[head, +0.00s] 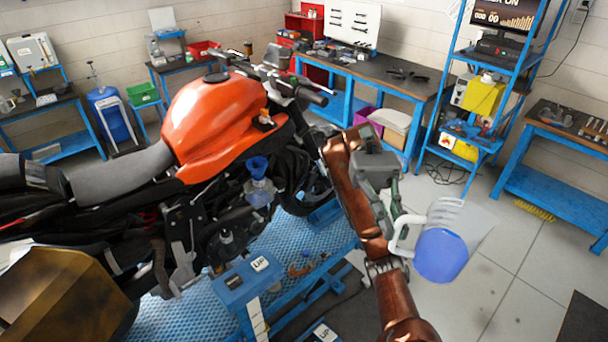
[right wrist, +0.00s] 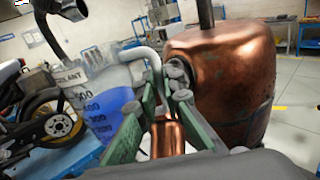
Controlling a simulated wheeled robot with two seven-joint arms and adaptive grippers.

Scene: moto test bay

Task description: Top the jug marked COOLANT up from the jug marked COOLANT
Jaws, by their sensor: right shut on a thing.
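A clear jug (head: 441,254) part filled with blue liquid hangs over the floor to the right of the motorcycle. My right gripper (head: 397,212) is shut on its white handle. In the right wrist view the jug (right wrist: 100,95) shows part of a COOLANT label and a number scale, and the green fingers (right wrist: 165,95) close at its handle. A small translucent container (head: 259,195) with a blue funnel (head: 257,167) above it sits at the motorcycle's side; I cannot read any label on it. The held jug is well apart from it. My left gripper is out of view.
The orange motorcycle (head: 217,125) fills the left half, above a blue textured platform (head: 205,312). A blue stand (head: 246,281) is in front of it. A workbench (head: 420,88) and a blue rack (head: 437,100) stand behind.

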